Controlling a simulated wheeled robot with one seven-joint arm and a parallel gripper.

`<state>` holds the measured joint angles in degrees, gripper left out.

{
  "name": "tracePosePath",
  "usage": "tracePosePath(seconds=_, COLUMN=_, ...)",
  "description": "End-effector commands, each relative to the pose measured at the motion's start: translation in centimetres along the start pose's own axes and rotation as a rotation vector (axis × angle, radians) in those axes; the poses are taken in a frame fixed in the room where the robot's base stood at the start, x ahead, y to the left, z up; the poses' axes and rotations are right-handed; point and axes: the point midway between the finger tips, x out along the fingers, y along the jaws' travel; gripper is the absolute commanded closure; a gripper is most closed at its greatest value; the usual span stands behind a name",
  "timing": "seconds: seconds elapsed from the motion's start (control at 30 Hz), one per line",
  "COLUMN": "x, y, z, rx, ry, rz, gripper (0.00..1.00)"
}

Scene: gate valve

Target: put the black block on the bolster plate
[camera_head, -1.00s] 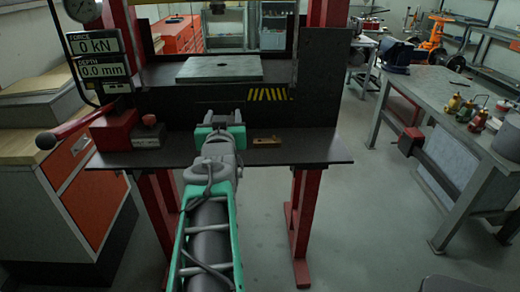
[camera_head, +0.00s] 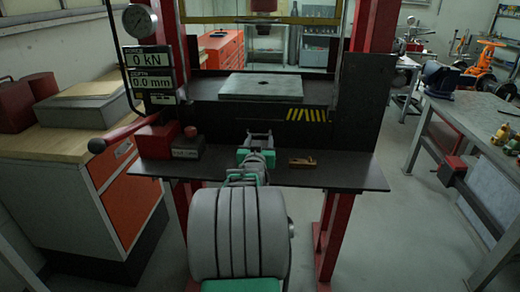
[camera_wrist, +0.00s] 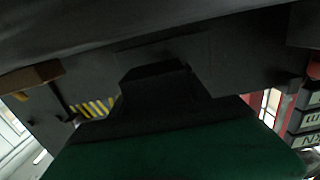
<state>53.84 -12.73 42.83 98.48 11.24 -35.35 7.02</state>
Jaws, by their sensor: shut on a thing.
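My gripper (camera_head: 258,140) is in front of the bed and below the plate, over the dark front shelf. It is shut on the black block (camera_wrist: 155,85), which shows as a dark shape in the middle of the wrist view. In the head view the block is hard to tell from the dark press behind it. The wrist view is dark and its edges are unclear.
A dark shelf (camera_head: 340,177) juts out before the press, carrying a small wooden item (camera_head: 302,162) at right and a dark box with a red knob (camera_head: 188,146) at left. Red press uprights (camera_head: 363,30) flank the bed. A lever (camera_head: 120,133) sticks out left.

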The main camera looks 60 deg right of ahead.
Motion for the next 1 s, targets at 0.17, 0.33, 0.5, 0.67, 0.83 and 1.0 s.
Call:
tracePosePath(seconds=0.17, x=0.2, y=0.0, z=2.5, rx=0.0, ry=0.002, rz=0.0, gripper=1.0)
tracePosePath(seconds=0.33, x=0.2, y=0.0, z=2.7, rx=0.0, ry=0.008, rz=-0.001, gripper=1.0)
tracePosePath(seconds=0.5, x=0.2, y=0.0, z=3.0, rx=0.0, ry=0.006, rz=0.0, gripper=1.0)
tracePosePath(seconds=0.67, x=0.1, y=0.0, z=3.4, rx=0.0, ry=-0.002, rz=0.0, gripper=0.38)
tracePosePath(seconds=0.83, x=0.1, y=0.0, z=3.4, rx=0.0, ry=-0.002, rz=0.0, gripper=0.24)
tracePosePath(seconds=1.0, x=0.1, y=0.0, z=3.4, rx=0.0, ry=-0.002, rz=0.0, gripper=0.24)
